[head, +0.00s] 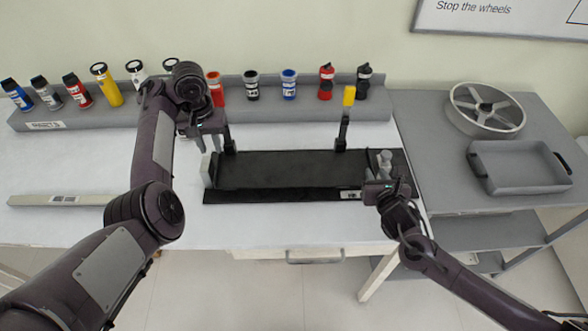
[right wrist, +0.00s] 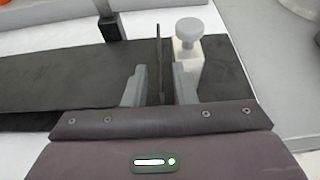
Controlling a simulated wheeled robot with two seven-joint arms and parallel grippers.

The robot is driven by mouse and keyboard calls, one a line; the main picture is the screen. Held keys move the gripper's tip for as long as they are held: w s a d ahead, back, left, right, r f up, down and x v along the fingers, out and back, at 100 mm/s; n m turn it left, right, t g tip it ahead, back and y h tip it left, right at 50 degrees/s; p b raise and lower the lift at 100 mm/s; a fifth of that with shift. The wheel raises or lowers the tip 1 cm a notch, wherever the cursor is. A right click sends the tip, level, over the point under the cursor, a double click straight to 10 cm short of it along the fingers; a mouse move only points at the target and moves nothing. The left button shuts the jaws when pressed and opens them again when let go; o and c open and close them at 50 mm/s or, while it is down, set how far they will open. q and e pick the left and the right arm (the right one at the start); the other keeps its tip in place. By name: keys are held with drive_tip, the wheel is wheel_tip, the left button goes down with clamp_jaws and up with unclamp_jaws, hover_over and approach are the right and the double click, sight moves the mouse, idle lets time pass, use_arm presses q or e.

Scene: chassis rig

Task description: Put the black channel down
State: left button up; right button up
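The black channel (head: 290,168) is a long dark piece lying level along the fixture on the white table. In the right wrist view its dark surface (right wrist: 60,80) runs off to the left. My right gripper (head: 377,172) is at its right end. In the right wrist view its two fingers (right wrist: 160,85) stand either side of a thin upright dark plate, with a gap on both sides. My left gripper (head: 211,140) is over the left end, its fingers apart, pointing down. Whether the left fingers touch anything is hard to see.
A grey knob on a pale block (right wrist: 188,45) stands just right of my right fingers. A grey rack (head: 130,115) of bottles lines the back. A grey bar (head: 60,200) lies left; a grey tray (head: 520,185) is right.

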use_arm(q)
drive_tip(key=shift+s, duration=0.15)
use_arm(e)
drive_tip(key=v, duration=0.3)
drive_tip(key=shift+s+a, duration=0.2)
drive_tip(key=shift+s, duration=0.05)
use_arm(q)
drive_tip(key=shift+d+r, duration=0.1)
drive_tip(key=shift+r, duration=0.05)
drive_tip(key=shift+s, duration=0.1)
use_arm(e)
drive_tip(key=shift+s, duration=0.1)
